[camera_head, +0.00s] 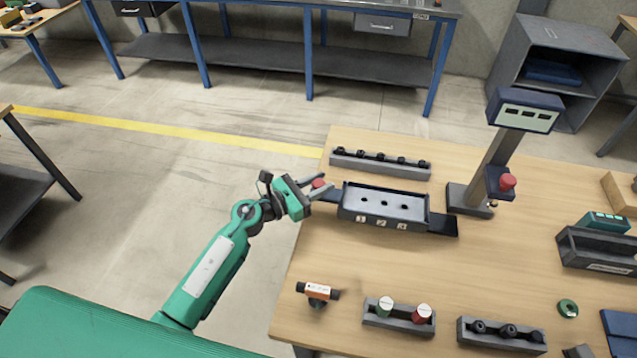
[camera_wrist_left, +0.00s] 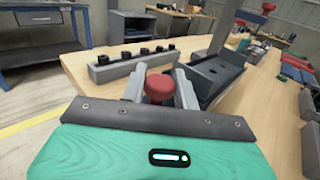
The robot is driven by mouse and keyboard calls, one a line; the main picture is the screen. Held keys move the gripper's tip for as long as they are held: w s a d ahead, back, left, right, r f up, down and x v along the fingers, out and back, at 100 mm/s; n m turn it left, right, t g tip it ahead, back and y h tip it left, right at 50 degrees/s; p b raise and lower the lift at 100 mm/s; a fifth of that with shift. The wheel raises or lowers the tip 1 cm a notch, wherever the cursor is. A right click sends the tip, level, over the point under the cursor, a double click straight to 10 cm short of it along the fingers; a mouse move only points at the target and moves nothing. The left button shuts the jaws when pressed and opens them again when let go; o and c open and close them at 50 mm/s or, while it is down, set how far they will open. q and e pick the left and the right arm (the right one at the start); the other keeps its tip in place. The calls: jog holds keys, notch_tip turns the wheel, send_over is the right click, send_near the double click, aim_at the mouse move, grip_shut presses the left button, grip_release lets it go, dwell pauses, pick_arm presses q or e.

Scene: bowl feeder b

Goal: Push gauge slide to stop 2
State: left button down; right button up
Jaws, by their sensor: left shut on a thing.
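The gauge slide is a dark tray-like block (camera_head: 383,204) with several small holes and number plates on its front, on a dark rail (camera_head: 444,224) that sticks out at its right. It also shows in the left wrist view (camera_wrist_left: 217,75). A red knob (camera_head: 318,184) stands at the left end of the gauge; it shows large in the left wrist view (camera_wrist_left: 160,87). My left gripper (camera_head: 322,188) comes from the left and is shut on the red knob, with one finger on each side of it. My right gripper is in neither view.
A grey rack with several black pegs (camera_head: 380,164) lies behind the gauge. A post with a display (camera_head: 525,110) and a red button (camera_head: 507,182) stands to the right. An orange-topped part (camera_head: 318,292) and a holder with green and red pieces (camera_head: 399,318) are in front.

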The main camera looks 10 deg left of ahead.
aim_at(376, 202)
pick_arm(q)
jog(key=d+p, duration=0.2)
jog(key=d, duration=1.1)
jog(key=shift+d, duration=0.7)
jog(key=c, duration=1.1)
grip_release()
jog(key=shift+a, duration=0.1)
jog(key=shift+b+v, duration=1.45)
jog(key=shift+v, duration=5.5)
